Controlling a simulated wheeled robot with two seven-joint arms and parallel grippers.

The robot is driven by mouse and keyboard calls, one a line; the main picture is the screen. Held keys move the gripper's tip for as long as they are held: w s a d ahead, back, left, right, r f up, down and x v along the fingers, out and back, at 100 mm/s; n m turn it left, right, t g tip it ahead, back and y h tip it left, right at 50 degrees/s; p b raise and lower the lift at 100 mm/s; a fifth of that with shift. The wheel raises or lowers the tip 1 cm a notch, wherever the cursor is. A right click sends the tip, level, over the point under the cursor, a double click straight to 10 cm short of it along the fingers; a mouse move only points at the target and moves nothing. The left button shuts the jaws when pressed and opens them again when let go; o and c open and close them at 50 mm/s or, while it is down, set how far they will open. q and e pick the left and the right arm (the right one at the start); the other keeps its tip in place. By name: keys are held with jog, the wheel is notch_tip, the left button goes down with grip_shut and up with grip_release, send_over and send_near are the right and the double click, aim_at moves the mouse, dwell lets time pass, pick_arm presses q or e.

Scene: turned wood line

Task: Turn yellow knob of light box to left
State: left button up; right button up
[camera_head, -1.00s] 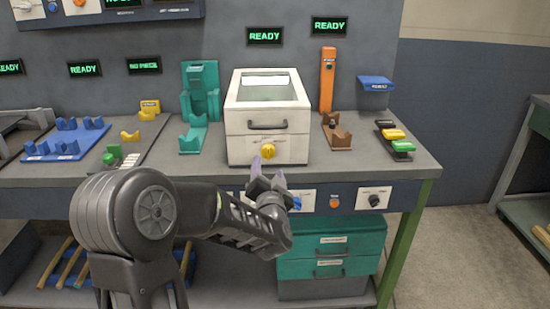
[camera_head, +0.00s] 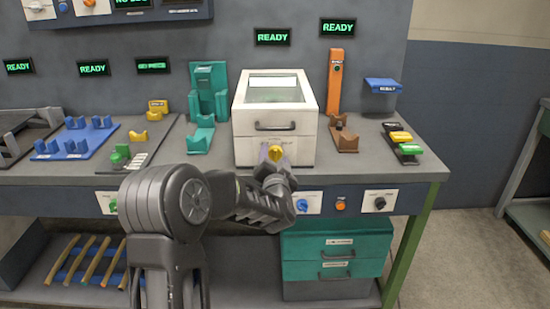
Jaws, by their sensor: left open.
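The light box (camera_head: 245,122) is a white box with a clear top window and a dark handle on its front, standing on the workbench. Its yellow knob (camera_head: 274,153) is low on the front face. My left gripper (camera_head: 273,160) is in front of the knob, with its fingers pointing at the box. It is open, and the knob shows between the fingertips. I cannot tell whether the fingers touch the knob. The gripper and wrist hide the lower front of the box around the knob. My right gripper is not in view.
A teal stand (camera_head: 207,92) is left of the box, and an orange post (camera_head: 335,82) with a brown cradle (camera_head: 344,139) is right. Blue (camera_head: 302,205) and orange (camera_head: 341,206) controls sit on the bench front. Teal drawers (camera_head: 336,245) are below. The bench top (camera_head: 373,163) has bare room at right.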

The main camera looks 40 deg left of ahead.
pick_arm(q)
grip_shut()
dwell(0.7)
